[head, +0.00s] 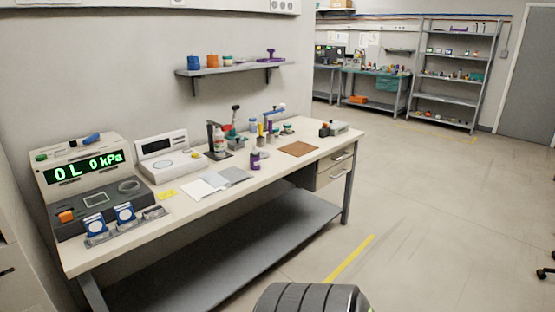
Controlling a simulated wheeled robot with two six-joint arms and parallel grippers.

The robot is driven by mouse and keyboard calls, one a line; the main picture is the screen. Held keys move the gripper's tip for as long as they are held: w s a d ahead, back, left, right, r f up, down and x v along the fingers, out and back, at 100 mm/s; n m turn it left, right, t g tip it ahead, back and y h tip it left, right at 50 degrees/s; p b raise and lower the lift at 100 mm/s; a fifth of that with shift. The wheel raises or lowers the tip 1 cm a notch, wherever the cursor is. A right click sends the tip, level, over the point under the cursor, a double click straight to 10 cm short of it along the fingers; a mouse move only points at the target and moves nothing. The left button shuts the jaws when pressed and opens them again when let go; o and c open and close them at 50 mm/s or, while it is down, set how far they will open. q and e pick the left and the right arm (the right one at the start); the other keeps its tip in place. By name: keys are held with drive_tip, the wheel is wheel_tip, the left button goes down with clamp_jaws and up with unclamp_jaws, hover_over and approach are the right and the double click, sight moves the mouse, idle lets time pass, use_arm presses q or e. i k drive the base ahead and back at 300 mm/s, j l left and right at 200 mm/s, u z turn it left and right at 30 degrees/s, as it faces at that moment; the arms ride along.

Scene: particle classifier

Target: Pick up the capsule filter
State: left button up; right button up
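Two blue-and-white rounded pieces stand side by side in a small grey rack at the front left of the workbench, a left one (95,225) and a right one (125,214). They look like capsule filters, but they are too small to be sure. The rack has a free-looking place (154,212) at its right end. Neither of my grippers is in view.
The workbench (225,202) carries a device with a green display (85,171), a white scale (172,164), papers (203,188), a brown mat (298,148) and several bottles and tools. A wall shelf (238,69) hangs above.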

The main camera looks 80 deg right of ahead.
sight(255, 158)
drive_tip(key=z, duration=2.3)
drive_tip(key=i+l+z, duration=0.35)
drive_tip(key=i, duration=0.25)
drive_tip(key=i+l+z, duration=0.35)
drive_tip(key=i, duration=0.3)
drive_tip(key=i+z, duration=0.4)
drive_tip(key=i, duration=0.25)
drive_tip(key=i+l+u, duration=0.1)
drive_tip(key=i+u, duration=0.35)
drive_tip(key=i+l+u, duration=0.2)
drive_tip(key=i+u, duration=0.2)
drive_tip(key=i+l+u, duration=0.3)
drive_tip(key=u, duration=0.15)
